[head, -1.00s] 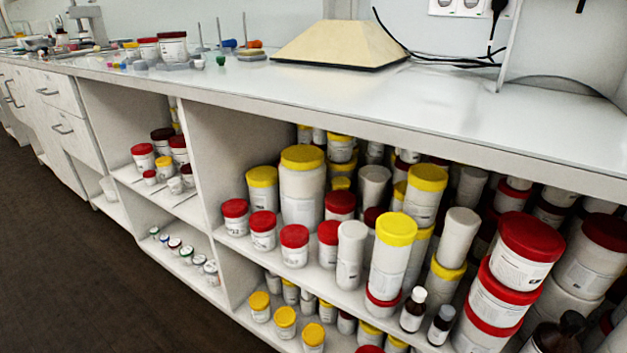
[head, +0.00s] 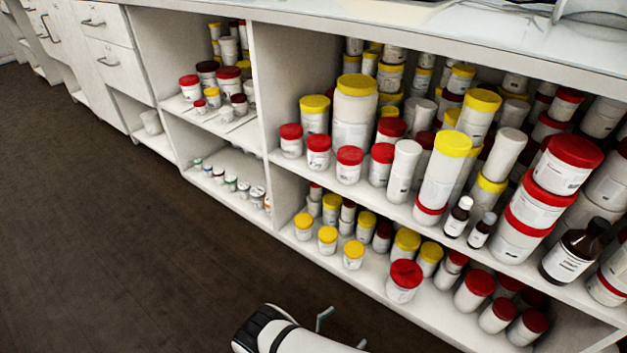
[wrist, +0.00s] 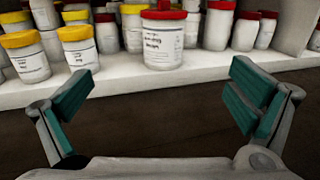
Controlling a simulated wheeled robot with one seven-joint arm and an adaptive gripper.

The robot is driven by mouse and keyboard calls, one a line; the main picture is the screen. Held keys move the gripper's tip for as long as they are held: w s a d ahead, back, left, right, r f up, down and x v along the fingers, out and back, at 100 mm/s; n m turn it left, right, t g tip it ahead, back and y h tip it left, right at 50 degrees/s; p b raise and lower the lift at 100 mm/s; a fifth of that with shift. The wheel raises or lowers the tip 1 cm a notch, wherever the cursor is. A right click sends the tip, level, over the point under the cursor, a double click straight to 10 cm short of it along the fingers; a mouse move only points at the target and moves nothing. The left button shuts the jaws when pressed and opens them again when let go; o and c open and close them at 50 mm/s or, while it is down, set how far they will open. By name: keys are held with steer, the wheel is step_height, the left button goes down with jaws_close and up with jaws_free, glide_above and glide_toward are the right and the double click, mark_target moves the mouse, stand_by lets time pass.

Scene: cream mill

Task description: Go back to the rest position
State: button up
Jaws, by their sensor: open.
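My gripper (wrist: 160,105) is open and empty in the wrist view, its two teal-padded fingers spread wide over the dark floor. A white jar with a red lid (wrist: 163,38) stands on the shelf edge beyond the fingers, apart from them. In the head view, part of my arm and wrist shows at the bottom centre, in front of the shelves, and the fingers are hardly visible there. The red-lidded jar also shows in the head view (head: 404,281) at the front of the lower shelf.
The shelving (head: 262,95) is crowded with white jars with red or yellow lids. A brown bottle (head: 573,252) stands at the right. Drawers (head: 108,43) are at the upper left. The dark floor (head: 110,230) is clear at the left. The counter (head: 420,22) runs above.

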steer(key=w+a+r+m+g+h, duration=0.1)
steer(key=w+a+r+m+g, duration=0.2)
steer(key=r, duration=0.6)
steer(key=w+r+m+g+h, duration=0.1)
steer(key=w+r+m+g, duration=0.3)
steer(key=r, duration=0.4)
steer(key=w+d+r+m+g+y, duration=0.1)
steer(key=d+r+m+g+y, duration=0.2)
steer(key=r, duration=0.9)
steer(key=d+r+m+g, duration=0.2)
steer(key=r+m+g, duration=0.15)
steer(key=r, duration=0.75)
steer(key=s+d+r+m+g+y, duration=0.1)
steer(key=s+d+r+m+y, duration=0.25)
steer(key=s+r, duration=0.4)
steer(key=s+d+r+m+g+y, duration=0.1)
steer(key=s+d+r+m+y, duration=0.3)
steer(key=r, duration=0.6)
steer(key=s+r+m+t+y, duration=0.2)
steer(key=s+m+y, duration=0.1)
steer(key=s, duration=0.7)
steer(key=s+r+m+t+y, duration=0.2)
steer(key=s, duration=0.9)
step_height(320, 180, up, 39)
steer(key=t+p, duration=0.4)
steer(key=p, duration=3.4)
steer(key=shift+r+p, duration=0.2)
steer(key=shift+p, duration=0.2)
